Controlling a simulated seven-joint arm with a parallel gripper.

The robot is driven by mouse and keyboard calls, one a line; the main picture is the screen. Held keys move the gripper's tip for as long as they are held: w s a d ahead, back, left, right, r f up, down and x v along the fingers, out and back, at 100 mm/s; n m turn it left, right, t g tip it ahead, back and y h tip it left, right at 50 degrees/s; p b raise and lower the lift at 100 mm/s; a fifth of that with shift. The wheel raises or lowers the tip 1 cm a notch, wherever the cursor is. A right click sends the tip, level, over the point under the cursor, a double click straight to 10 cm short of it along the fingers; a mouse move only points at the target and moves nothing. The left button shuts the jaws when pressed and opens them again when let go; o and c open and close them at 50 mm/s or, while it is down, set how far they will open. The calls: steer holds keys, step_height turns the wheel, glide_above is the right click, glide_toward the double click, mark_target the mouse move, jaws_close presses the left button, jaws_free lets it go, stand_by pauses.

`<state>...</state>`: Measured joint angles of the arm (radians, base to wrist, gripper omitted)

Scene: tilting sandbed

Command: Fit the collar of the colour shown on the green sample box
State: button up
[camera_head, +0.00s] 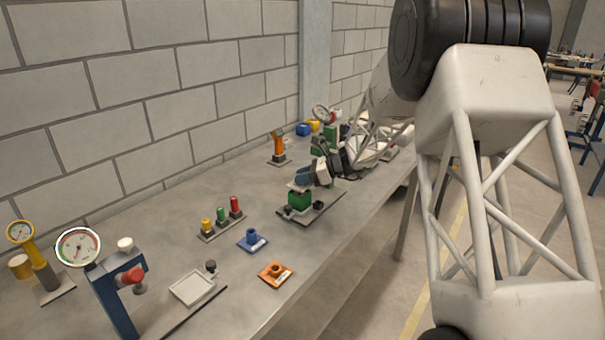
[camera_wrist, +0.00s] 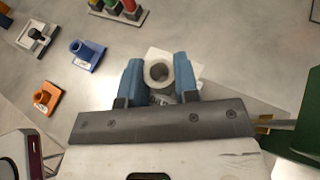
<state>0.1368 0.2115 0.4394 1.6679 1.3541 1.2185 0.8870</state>
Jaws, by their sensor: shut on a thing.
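My gripper (camera_wrist: 159,82) has its blue fingers closed on a white collar (camera_wrist: 185,74), a ring on a square plate. In the head view, my gripper (camera_head: 303,180) and the pale plate show just above a green box (camera_head: 300,201) on a dark base. I cannot tell whether the collar touches it. A green body also shows at the lower right of the wrist view (camera_wrist: 303,128). I cannot tell which green box is the sample box, and no colour mark on it is readable. A blue collar (camera_head: 252,240) and an orange collar (camera_head: 275,273) lie apart on the bench.
A row of yellow, green and red pieces (camera_head: 221,215) stands behind the blue collar. A white tray (camera_head: 193,287), a blue stand (camera_head: 117,297) and gauges (camera_head: 78,247) are at the front left. An orange stand (camera_head: 279,146) is farther back.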

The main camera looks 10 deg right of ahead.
steer(key=shift+f, duration=0.45)
steer(key=shift+f, duration=0.6)
stand_by(1.4)
steer(key=o, duration=1)
steer(key=shift+d, duration=0.1)
steer(key=v, duration=0.7)
steer(key=shift+d, duration=0.3)
steer(key=shift+s+r, duration=0.15)
